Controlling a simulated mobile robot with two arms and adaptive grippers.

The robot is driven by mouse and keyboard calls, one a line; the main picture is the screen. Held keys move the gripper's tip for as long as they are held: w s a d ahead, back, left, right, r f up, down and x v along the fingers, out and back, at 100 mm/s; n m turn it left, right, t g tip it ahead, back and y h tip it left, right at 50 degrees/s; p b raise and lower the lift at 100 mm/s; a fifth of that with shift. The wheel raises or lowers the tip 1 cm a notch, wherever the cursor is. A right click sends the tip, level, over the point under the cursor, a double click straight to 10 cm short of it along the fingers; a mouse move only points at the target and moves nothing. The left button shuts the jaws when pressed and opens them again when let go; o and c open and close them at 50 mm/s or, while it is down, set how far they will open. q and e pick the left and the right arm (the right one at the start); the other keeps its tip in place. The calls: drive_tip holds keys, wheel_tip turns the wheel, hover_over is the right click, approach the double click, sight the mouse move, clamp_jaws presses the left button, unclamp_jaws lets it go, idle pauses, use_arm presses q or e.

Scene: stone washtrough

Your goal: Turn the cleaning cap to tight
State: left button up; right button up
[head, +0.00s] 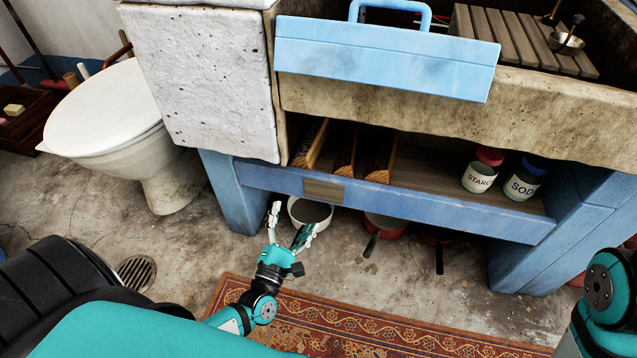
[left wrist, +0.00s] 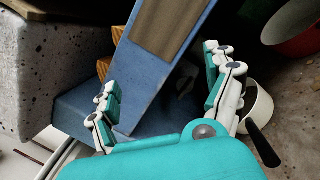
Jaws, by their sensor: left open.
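I cannot make out a cleaning cap in either view; the space under the trough is partly hidden by the blue beam (head: 400,208). My left gripper (head: 294,220) is open and empty, low in front of the beam, with its fingers apart and pointing toward the trough's underside. In the left wrist view the open fingers (left wrist: 160,76) stand either side of the blue beam (left wrist: 150,90). A small dark shape near the right finger there is too unclear to name. My right gripper is out of view; only part of my right arm shows at the lower right.
A white pot (head: 311,211) and a red pan (head: 384,224) stand on the floor beneath the trough. Jars (head: 479,172) stand on the shelf. A toilet (head: 110,115) is at left. A patterned rug (head: 330,330) lies in front.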

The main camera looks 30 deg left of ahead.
use_arm(q)
drive_tip(key=d+r+m+t+h+p, duration=0.1)
drive_tip(key=d+r+m+t, duration=0.1)
drive_tip(key=r, duration=0.6)
drive_tip(key=d+r+m+t+h+p, duration=0.1)
drive_tip(key=d+r+m+t, duration=0.1)
drive_tip(key=d+r+m, duration=0.3)
wheel_tip(320, 180, up, 4)
drive_tip(key=shift+f+m, duration=0.2)
drive_tip(key=shift+m, duration=0.2)
drive_tip(key=shift+s, duration=0.1)
